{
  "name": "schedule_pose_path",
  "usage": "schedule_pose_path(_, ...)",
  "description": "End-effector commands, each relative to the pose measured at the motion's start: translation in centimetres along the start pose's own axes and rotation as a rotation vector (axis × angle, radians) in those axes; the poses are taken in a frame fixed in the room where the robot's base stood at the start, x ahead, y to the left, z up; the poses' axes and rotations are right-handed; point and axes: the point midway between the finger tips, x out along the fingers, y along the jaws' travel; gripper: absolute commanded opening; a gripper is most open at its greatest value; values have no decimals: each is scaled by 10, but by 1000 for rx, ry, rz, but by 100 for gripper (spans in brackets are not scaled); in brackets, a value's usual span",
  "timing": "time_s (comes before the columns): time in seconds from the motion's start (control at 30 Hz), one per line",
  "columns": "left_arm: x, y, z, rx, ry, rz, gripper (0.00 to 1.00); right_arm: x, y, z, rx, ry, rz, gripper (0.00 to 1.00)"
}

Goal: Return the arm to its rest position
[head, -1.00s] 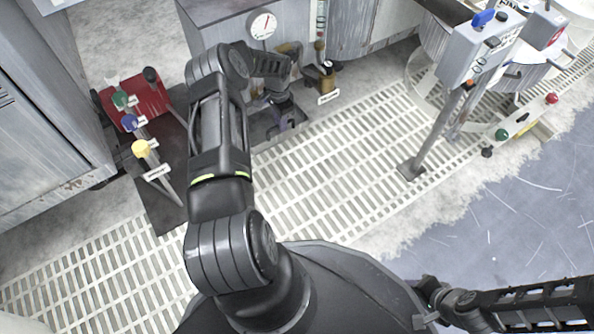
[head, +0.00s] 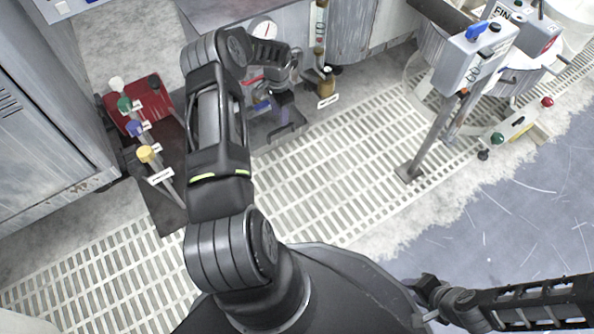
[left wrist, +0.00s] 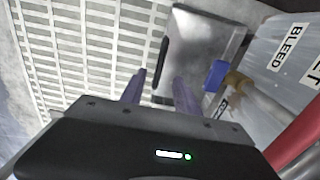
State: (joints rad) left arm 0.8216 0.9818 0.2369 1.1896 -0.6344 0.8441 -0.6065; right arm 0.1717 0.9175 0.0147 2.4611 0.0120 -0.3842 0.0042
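My left arm reaches up the middle of the head view, bent at the elbow. Its gripper (head: 284,118) points down in front of the grey cabinet, above a dark tray on the floor. In the left wrist view the two fingers (left wrist: 160,92) stand apart with nothing between them. A blue valve handle (left wrist: 215,75) on a brass fitting is just right of the fingers, apart from them; it also shows beside the gripper in the head view (head: 263,105). My right arm shows at the lower right of the head view; its gripper is out of view.
A grey cabinet with a gauge (head: 264,29) stands behind the gripper, partly hidden by my wrist. A red manifold (head: 140,103) with coloured knobs is left of the arm. A control box on a post (head: 469,58) stands right. Slatted floor (head: 330,165) between is clear.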

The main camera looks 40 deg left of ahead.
Motion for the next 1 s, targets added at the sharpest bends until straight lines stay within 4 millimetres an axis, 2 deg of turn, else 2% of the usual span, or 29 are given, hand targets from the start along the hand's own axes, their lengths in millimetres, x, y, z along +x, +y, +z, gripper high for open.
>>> schedule_pose_path(0.03,-8,0,0,1,-1,0,38,-4,-1,0,0,-1,1,36)
schedule_pose_path(0.13,-12,0,0,1,-1,0,38,-5,-2,1,0,-1,1,36)
schedule_pose_path(0.77,-12,0,0,-10,1,-1,38,-4,-2,1,-1,-1,1,36)
schedule_pose_path(0.9,-10,-5,-19,-87,79,-29,38,-4,-2,1,-1,-1,1,36)
schedule_pose_path(0.97,-2,6,-31,-141,134,-19,38,-4,-2,1,-1,-1,1,36)
schedule_pose_path(1.0,7,19,-38,-186,174,-2,38,-4,-2,1,0,0,1,36)
